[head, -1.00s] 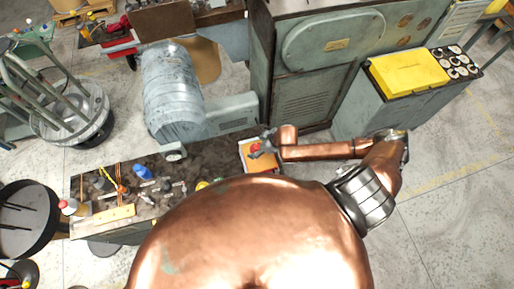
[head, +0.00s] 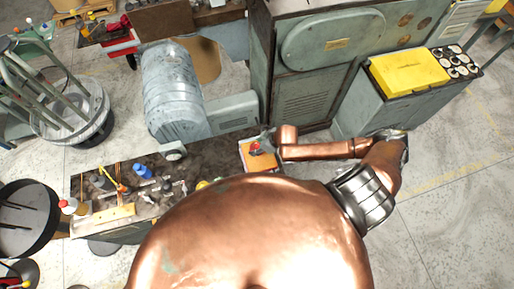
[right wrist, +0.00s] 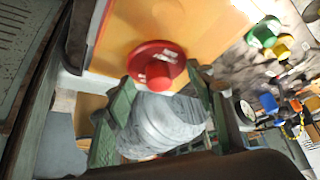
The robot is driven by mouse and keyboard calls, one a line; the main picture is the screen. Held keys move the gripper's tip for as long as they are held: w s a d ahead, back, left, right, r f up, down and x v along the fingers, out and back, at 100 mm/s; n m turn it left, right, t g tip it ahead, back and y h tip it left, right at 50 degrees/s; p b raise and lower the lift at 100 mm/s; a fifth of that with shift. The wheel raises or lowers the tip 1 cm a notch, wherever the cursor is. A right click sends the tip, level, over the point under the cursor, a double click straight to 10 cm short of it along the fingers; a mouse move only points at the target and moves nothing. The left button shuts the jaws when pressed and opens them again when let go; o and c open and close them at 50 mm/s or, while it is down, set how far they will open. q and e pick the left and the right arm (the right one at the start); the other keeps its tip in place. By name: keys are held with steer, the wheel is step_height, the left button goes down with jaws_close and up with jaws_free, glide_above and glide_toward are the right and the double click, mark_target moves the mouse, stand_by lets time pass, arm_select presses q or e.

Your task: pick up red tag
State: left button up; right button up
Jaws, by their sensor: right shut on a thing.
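The red tag, a small round disc with a knob, shows above the orange-yellow surface of a flat box (head: 258,163) in the head view. In the right wrist view the red tag (right wrist: 155,62) is at the ends of the green-padded fingers. My right gripper (head: 262,143) reaches in from the right over the box in the head view. In the right wrist view my right gripper (right wrist: 162,84) is shut on the red tag. Whether the tag touches the box is hard to tell. My left gripper is out of view.
The bench (head: 150,165) carries a blue cap (head: 142,171), a wooden block (head: 113,213) and several small tools left of the box. A grey motor (head: 175,90) and a tall machine cabinet (head: 305,95) stand behind. A yellow case (head: 410,72) sits on a cabinet at right.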

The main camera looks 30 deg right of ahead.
mark_target(257, 147)
steer(key=shift+r, duration=0.45)
steer(key=shift+s+r+b, duration=0.2)
steer(key=shift+r+b, duration=0.5)
steer(key=shift+r, duration=0.55)
steer(key=s+a+r+p, duration=0.1)
steer(key=s+a+r, duration=0.4)
steer(key=s+r, duration=0.4)
steer(key=shift+s+r+p, duration=0.3)
steer(key=shift+s+p, duration=0.05)
steer(key=shift+s, duration=1.4)
steer(key=shift+a, duration=0.1)
